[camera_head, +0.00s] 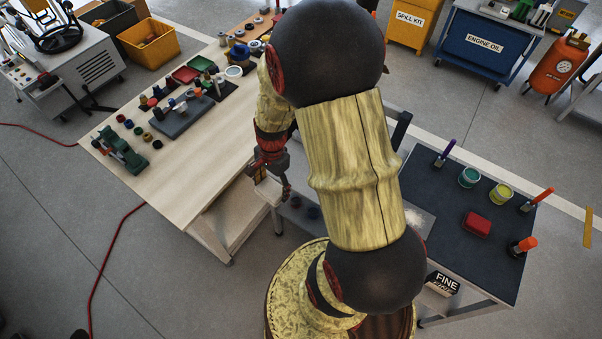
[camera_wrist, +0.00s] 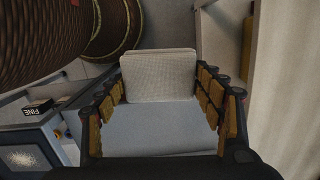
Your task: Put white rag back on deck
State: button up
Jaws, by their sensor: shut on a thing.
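The white rag (camera_wrist: 158,75) shows in the wrist view as a pale, flat, folded pad between the two finger rows of my gripper (camera_wrist: 160,105). My gripper is shut on it, with the fingers held wide apart by its width. In the head view my gripper (camera_head: 270,175) hangs at the front right edge of the wooden workbench (camera_head: 225,145), and the pale rag (camera_head: 267,190) shows just below it. The rag looks raised, clear of the bench top. I cannot tell which surface is the deck.
A dark-topped table (camera_head: 500,240) at right carries brushes, a red block (camera_head: 477,223) and paint pots. Tools and small parts fill much of the workbench, but its front is bare. A blue engine oil cart (camera_head: 485,45) stands behind. A red hose (camera_head: 105,260) lies on the floor.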

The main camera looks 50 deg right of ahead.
jog(key=shift+n+h, duration=0.5)
jog(key=w+d+f+b, duration=0.1)
jog(key=d+f, duration=0.1)
jog(key=d, duration=0.4)
jog(key=w+d+f+b, duration=0.1)
jog(key=d+f+b, duration=0.1)
jog(key=d, duration=0.3)
jog(key=w+d+f+b, duration=0.1)
jog(key=d+f+b, duration=0.1)
jog(key=d+f, duration=0.2)
jog(key=shift+d+f, duration=0.25)
jog(key=shift+d, duration=1.05)
jog(key=shift+w+d+f+b, duration=0.2)
jog(key=shift+d+f+b, duration=0.2)
jog(key=shift+d+f, duration=0.15)
notch_tip(320, 180, down, 3)
jog(key=shift+f+b, duration=0.15)
jog(key=shift+b, duration=0.85)
jog(key=o, duration=1)
jog(key=shift+o, duration=0.2)
